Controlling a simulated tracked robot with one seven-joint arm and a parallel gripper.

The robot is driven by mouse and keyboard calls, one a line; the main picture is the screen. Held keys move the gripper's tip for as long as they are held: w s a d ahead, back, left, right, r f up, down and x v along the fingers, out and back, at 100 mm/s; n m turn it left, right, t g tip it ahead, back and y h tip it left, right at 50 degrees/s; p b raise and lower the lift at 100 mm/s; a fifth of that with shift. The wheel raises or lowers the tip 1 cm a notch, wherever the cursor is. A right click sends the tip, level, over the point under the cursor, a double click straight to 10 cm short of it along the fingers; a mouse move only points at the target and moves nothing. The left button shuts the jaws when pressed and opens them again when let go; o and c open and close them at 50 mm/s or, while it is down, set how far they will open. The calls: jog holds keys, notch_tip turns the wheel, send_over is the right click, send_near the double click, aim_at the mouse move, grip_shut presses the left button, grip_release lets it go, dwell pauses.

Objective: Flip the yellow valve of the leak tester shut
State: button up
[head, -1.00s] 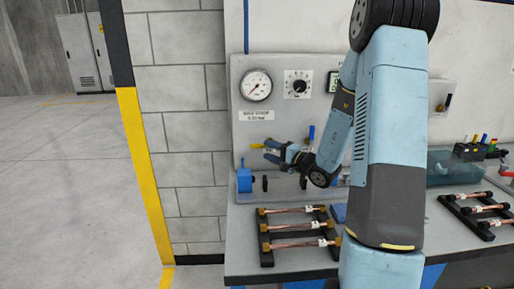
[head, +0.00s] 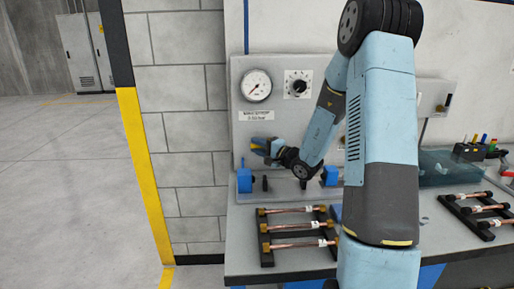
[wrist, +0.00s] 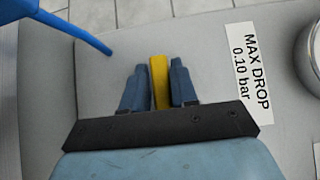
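The yellow valve handle (wrist: 158,82) shows in the wrist view as a narrow bar between the two blue-grey fingers of my gripper (wrist: 159,85). The fingers lie close along both its sides, with no clear gap, so the gripper looks shut on it. In the head view my gripper (head: 266,147) is at the leak tester's panel (head: 245,105), below the left gauge, and a bit of yellow handle (head: 257,151) shows at the fingertips. The valve's body is hidden behind the gripper.
A gauge (head: 257,85) and a dial (head: 298,84) sit above my gripper. Blue clamps (head: 244,180) stand below it. A rack with copper tubes (head: 292,211) lies in front on the bench. A blue lever or hose (wrist: 75,28) runs near the fingers at upper left.

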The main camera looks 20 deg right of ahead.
grip_shut()
jog(key=shift+f, duration=0.1)
jog(key=shift+s+r+m+t+y, duration=0.1)
jog(key=shift+r+m+t+y, duration=0.15)
jog(key=shift+m+t, duration=0.3)
jog(key=shift+r+m+t+y, duration=0.15)
jog(key=shift+r+m+t, duration=0.2)
jog(key=shift+m, duration=0.4)
jog(key=shift+o, duration=1.8)
grip_release()
jog(key=shift+d, duration=0.1)
jog(key=v, duration=0.7)
jog(key=shift+f, duration=0.15)
jog(key=shift+s+d, duration=0.1)
